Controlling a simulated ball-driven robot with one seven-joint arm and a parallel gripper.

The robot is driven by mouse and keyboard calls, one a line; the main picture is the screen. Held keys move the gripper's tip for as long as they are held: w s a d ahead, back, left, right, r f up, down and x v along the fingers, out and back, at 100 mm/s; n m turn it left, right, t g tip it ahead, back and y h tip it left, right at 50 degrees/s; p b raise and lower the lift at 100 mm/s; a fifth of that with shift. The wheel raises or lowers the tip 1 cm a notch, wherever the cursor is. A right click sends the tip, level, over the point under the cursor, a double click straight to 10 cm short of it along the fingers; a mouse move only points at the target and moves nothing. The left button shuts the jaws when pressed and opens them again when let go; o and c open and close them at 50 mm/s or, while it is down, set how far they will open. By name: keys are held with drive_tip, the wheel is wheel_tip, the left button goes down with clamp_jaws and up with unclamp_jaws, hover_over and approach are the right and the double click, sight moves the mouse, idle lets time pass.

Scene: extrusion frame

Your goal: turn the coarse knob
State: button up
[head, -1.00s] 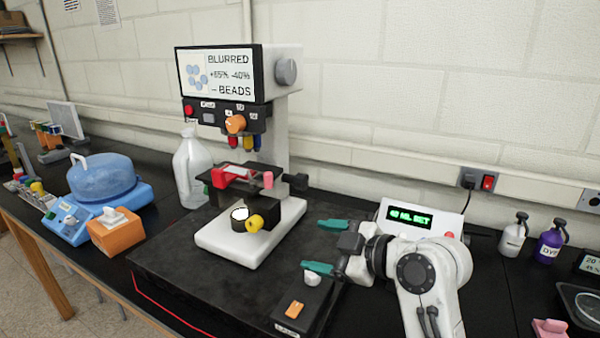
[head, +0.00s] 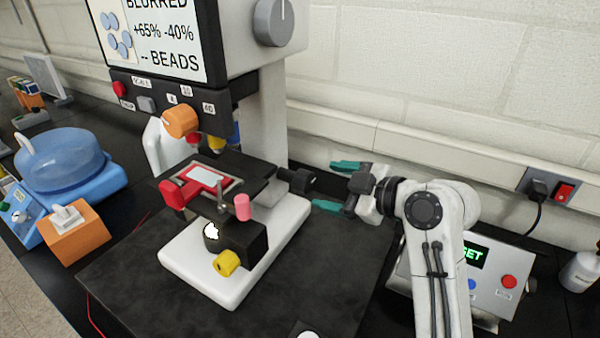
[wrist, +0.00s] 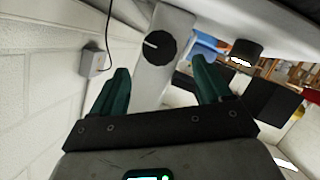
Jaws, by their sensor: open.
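A black knob (head: 298,181) sticks out on the right side of the white microscope (head: 262,135), just right of its stage. In the wrist view a round black knob (wrist: 160,47) with a white pointer line faces me on a pale upright. My gripper (head: 323,185) is open and empty, its teal fingers pointing left just right of the knob. In the wrist view my gripper (wrist: 160,70) has one finger on each side of the knob's line, with the knob ahead of the fingertips. I see no clear contact.
A red slide holder (head: 205,178) sits on the dark stage. A pink knob (head: 242,207) and a yellow knob (head: 228,263) are below it. A large grey knob (head: 273,20) is above. The screen (head: 155,38) reads blurred. A control box (head: 490,280) stands behind my arm.

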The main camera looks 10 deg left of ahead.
sight(298, 180)
drive_tip(key=p+x, duration=0.2)
drive_tip(key=x, duration=0.8)
drive_tip(key=shift+s, duration=0.1)
drive_tip(key=c, duration=1)
drive_tip(key=shift+o, duration=0.2)
drive_tip(key=m+g, duration=0.1)
drive_tip(key=m, duration=0.1)
drive_tip(key=shift+m+g+b, duration=0.3)
drive_tip(key=shift+g, duration=0.1)
drive_tip(key=shift+s+m+g+y, duration=0.1)
drive_tip(key=shift+m+g+y, duration=0.4)
drive_tip(key=shift+m+g, duration=0.55)
drive_tip(key=shift+m, duration=0.35)
